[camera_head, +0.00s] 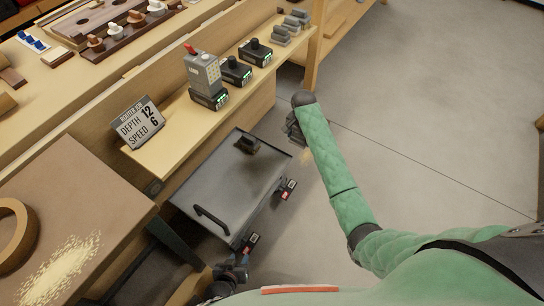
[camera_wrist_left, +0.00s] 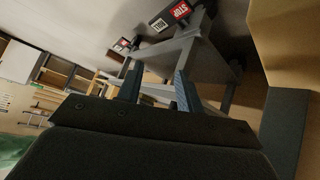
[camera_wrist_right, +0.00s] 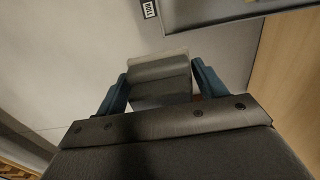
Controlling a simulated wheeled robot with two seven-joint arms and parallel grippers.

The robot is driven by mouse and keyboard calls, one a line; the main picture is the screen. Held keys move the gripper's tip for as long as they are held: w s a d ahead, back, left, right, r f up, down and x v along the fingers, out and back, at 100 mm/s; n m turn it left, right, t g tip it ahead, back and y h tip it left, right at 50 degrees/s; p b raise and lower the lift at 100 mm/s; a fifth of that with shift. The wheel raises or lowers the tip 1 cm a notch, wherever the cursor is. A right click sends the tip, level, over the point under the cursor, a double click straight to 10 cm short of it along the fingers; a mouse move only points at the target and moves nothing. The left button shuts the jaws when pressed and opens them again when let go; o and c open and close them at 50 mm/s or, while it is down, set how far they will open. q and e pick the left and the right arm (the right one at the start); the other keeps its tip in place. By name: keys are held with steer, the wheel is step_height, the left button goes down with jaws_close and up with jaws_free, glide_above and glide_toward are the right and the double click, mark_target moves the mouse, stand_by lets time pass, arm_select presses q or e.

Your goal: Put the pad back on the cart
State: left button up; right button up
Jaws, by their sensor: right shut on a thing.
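The cart (camera_head: 232,180) has a dark grey top with a black bar handle (camera_head: 211,221) at its near end, and stands beside the bench shelf. My right gripper (camera_wrist_right: 155,85) is shut on a grey block, which I take to be the pad (camera_wrist_right: 160,75). In the head view this gripper (camera_head: 293,128) is right of the cart's far edge; the pad is hard to make out there. My left gripper (camera_wrist_left: 158,88) is open and empty, with the cart's frame (camera_wrist_left: 170,48) beyond its fingers. It is at the cart's near end in the head view (camera_head: 236,268).
The shelf (camera_head: 180,130) holds a sign, black battery-like units (camera_head: 236,70) and grey blocks (camera_head: 281,36). A brown-topped bench (camera_head: 75,190) with a tape ring and sawdust is at left. Red-and-white labels (camera_head: 290,185) mark the cart's right side. Floor at right is clear.

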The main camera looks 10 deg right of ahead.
steer(key=a+f, duration=0.2)
steer(key=a, duration=0.1)
steer(key=w+a+f+b, duration=0.1)
steer(key=a+f, duration=0.1)
steer(key=a, duration=0.2)
steer(key=a+f, duration=0.2)
steer(key=a, duration=0.1)
steer(key=shift+w+a+f+b, duration=0.1)
steer(key=shift+w+a+b, duration=0.1)
steer(key=shift+b, duration=0.2)
steer(key=shift+a+f, duration=0.1)
steer(key=shift+f, duration=0.25)
step_height(320, 180, down, 4)
steer(key=shift+r+b, duration=0.25)
steer(key=shift+b, duration=0.25)
arm_select(q)
steer(key=w+r+t, duration=0.4)
steer(key=r, duration=0.6)
steer(key=w+r+t+h, duration=0.1)
steer(key=w+r+t, duration=0.2)
steer(key=r, duration=0.7)
steer(key=w+r+t+h, duration=0.1)
steer(key=w+r+t, duration=0.3)
steer(key=r, duration=0.7)
steer(key=shift+w+d+t, duration=0.3)
steer(key=shift+w+d, duration=0.15)
steer(key=shift+w, duration=0.5)
steer(key=shift+f, duration=0.6)
arm_select(e)
steer(key=shift+f, duration=0.1)
